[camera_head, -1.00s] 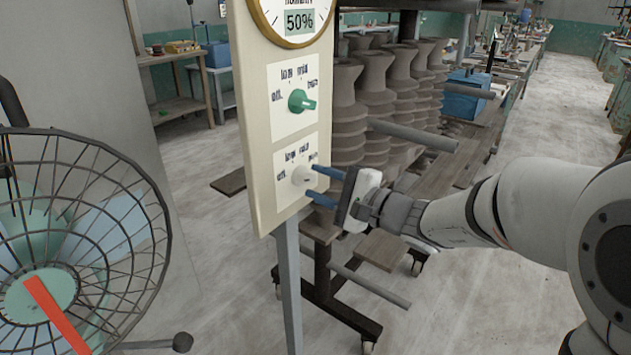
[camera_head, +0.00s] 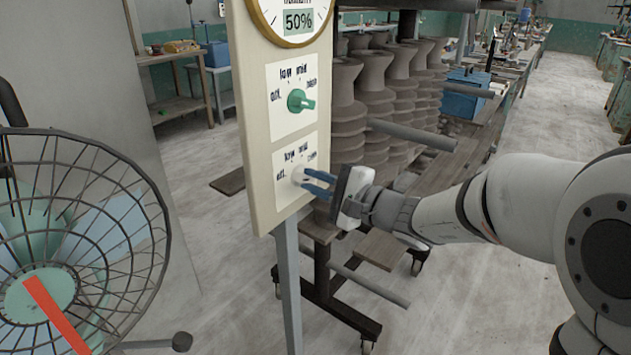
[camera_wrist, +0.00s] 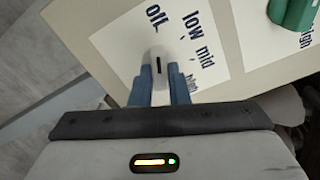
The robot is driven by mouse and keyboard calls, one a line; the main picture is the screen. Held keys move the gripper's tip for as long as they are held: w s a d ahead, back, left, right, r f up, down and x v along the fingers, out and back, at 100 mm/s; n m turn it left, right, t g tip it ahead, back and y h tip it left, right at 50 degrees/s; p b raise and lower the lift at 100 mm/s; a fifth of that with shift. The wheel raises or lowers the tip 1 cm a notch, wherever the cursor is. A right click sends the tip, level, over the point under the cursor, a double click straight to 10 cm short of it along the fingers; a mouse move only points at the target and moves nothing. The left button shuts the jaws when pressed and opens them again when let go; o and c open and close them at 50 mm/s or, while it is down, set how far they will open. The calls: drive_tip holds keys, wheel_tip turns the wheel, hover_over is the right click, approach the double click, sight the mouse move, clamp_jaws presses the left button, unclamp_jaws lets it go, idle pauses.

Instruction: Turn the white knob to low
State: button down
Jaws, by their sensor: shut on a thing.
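The white knob (camera_head: 299,176) sits on the lower white plate of the beige panel, with the labels off, low, mid and high around it. My gripper (camera_head: 307,180) reaches in from the right, its two blue fingers closed on the knob. In the wrist view the white knob (camera_wrist: 158,54) is between the fingertips and shows a dark mark. The label low (camera_wrist: 197,25) lies above and right of it there, and off lies above it. I cannot tell for certain which label the knob points to.
A green knob (camera_head: 299,101) sits on the plate above, below a round gauge (camera_head: 299,20) reading 50%. A caged fan (camera_head: 75,240) stands at the left. A rack with grey ribbed clay pieces (camera_head: 375,95) stands behind the panel.

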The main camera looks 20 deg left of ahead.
drive_tip(key=shift+m, duration=0.4)
drive_tip(key=m, duration=0.2)
drive_tip(key=shift+m+b, duration=0.4)
drive_tip(key=shift+m, duration=2.6)
drive_tip(key=c, duration=1.4)
unclamp_jaws()
